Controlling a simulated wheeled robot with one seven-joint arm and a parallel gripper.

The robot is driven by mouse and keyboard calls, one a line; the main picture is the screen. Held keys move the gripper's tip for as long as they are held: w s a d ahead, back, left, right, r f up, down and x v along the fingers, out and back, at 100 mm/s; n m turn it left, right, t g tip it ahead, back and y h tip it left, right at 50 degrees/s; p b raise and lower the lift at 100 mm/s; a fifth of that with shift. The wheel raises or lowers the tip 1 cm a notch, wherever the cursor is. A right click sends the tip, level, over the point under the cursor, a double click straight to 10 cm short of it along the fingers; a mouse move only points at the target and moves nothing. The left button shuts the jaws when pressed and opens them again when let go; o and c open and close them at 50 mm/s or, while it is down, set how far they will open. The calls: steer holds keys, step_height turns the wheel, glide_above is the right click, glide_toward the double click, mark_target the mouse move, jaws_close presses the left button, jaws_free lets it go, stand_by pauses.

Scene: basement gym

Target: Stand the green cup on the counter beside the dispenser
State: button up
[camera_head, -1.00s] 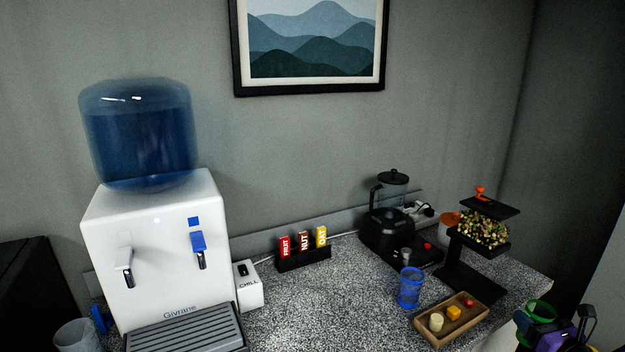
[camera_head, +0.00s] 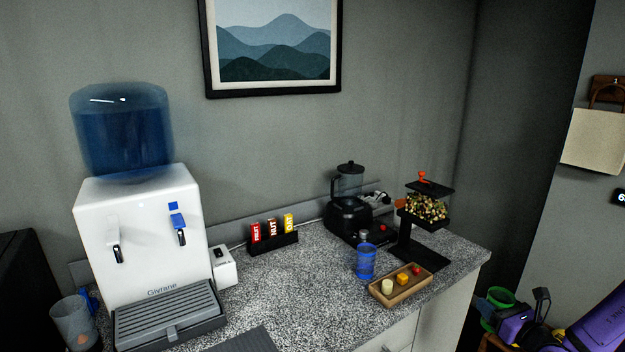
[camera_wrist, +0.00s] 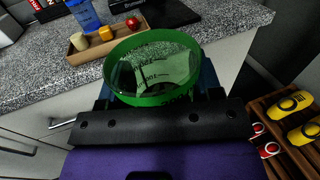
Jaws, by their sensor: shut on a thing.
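The green cup (camera_wrist: 150,98) is in my gripper (camera_wrist: 152,100), its open rim facing the wrist camera. In the head view the green cup (camera_head: 499,297) shows at the lower right, held by my gripper (camera_head: 492,312), out beyond the counter's right end and below its top. The white dispenser (camera_head: 140,235) with a blue water bottle on top stands at the left of the speckled counter (camera_head: 290,300). The fingertips are partly hidden behind the cup and the gripper body.
On the counter are a blue tumbler (camera_head: 365,262), a wooden tray (camera_head: 402,288) with small pieces, a black blender (camera_head: 348,212), a black stand (camera_head: 424,215), a bar box (camera_head: 272,240) and a white CHILL box (camera_head: 223,266). A grey cup (camera_head: 74,322) stands left of the dispenser. The counter's middle front is clear.

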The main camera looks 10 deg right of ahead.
steer(key=w+a+r+n+y, duration=0.1)
steer(key=w+a+r, duration=0.2)
steer(key=w+a, duration=0.4)
steer(key=w+a+r+n+y, duration=0.1)
steer(key=w+a+r+y, duration=0.2)
steer(key=w, duration=0.6)
steer(key=w+a+r, duration=0.3)
steer(key=w+a, duration=0.1)
steer(key=a, duration=0.5)
steer(key=w+a+r+n, duration=0.1)
steer(key=w+a+r, duration=0.3)
steer(key=a, duration=0.5)
steer(key=shift+w+r+g+y, duration=0.2)
steer(key=shift+g+y, duration=0.1)
steer(key=shift+g, duration=0.1)
steer(key=shift+f, duration=0.15)
